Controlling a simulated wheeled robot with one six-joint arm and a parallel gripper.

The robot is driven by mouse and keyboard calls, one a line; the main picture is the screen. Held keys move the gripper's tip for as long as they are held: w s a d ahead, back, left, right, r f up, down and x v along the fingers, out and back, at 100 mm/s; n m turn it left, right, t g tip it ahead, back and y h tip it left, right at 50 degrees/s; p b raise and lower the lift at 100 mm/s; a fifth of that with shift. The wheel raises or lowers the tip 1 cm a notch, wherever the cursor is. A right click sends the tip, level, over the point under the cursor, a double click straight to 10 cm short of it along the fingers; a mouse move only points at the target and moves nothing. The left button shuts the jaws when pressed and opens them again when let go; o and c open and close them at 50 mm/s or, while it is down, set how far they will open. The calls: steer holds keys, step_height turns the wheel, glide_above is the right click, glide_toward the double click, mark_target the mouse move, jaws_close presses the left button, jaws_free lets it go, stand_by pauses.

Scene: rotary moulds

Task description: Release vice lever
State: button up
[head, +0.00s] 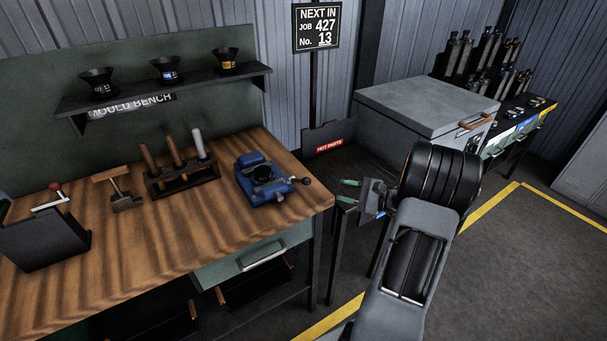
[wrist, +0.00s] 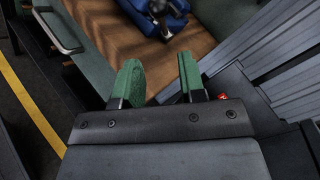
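The blue vice (head: 262,180) sits on the right end of the wooden bench (head: 130,235). My gripper (head: 348,190) is to the right of the vice, past the bench end and apart from the lever. Its two green fingers (wrist: 160,80) are spread, with nothing between them.
A tool rack (head: 182,178) and a wooden-handled tool (head: 120,190) stand left of the vice. A grey lidded box (head: 420,105) stands behind my arm. A "HOT PARTS" sign (head: 329,141) is behind the gripper. Floor at right is clear.

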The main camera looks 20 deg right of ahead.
mark_target(303, 181)
steer(key=p+x, duration=0.1)
steer(key=x, duration=1.2)
steer(key=shift+w+f+p, duration=0.1)
steer(key=shift+p, duration=0.3)
jaws_close()
